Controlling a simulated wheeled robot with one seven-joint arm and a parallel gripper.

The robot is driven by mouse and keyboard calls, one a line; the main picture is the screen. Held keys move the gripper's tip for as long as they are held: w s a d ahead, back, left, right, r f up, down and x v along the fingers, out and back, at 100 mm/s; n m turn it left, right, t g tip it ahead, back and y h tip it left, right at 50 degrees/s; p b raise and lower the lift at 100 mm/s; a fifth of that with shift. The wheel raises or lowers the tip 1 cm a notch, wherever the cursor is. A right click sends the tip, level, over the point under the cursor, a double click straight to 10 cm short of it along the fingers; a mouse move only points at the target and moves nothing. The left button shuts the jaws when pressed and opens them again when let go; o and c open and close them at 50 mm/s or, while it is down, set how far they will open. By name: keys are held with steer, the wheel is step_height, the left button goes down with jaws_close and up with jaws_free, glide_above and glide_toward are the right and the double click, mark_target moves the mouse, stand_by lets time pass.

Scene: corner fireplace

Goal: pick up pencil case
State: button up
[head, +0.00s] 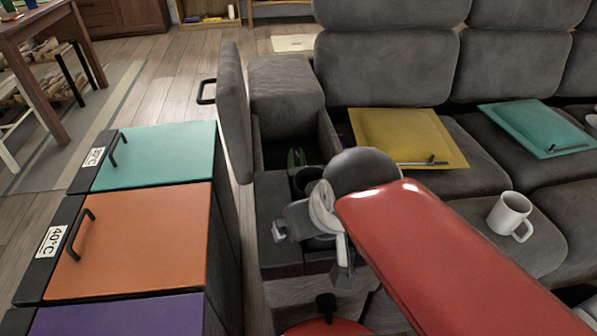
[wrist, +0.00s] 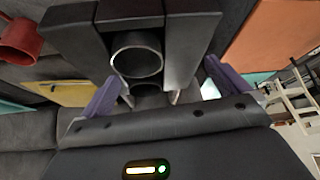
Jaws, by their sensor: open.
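I cannot pick out the pencil case for certain in either view. A small green item (head: 295,157) shows in the dark open compartment of the sofa's armrest, too small and shaded to identify. My gripper (head: 312,250) is over the front of the armrest, near the cup holder and on the near side of the compartment. In the wrist view my gripper (wrist: 163,82) has its purple fingers spread apart, with nothing held between them. A round cup holder (wrist: 137,58) in the dark armrest shows beyond the fingers. My red arm hides part of the sofa seat.
The compartment's grey lid (head: 235,110) stands upright at its left. Orange (head: 135,245) and teal (head: 158,157) lidded boxes stand to the left. Some wooden floor is clear at upper left.

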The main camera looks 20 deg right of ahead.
stand_by(0.3)
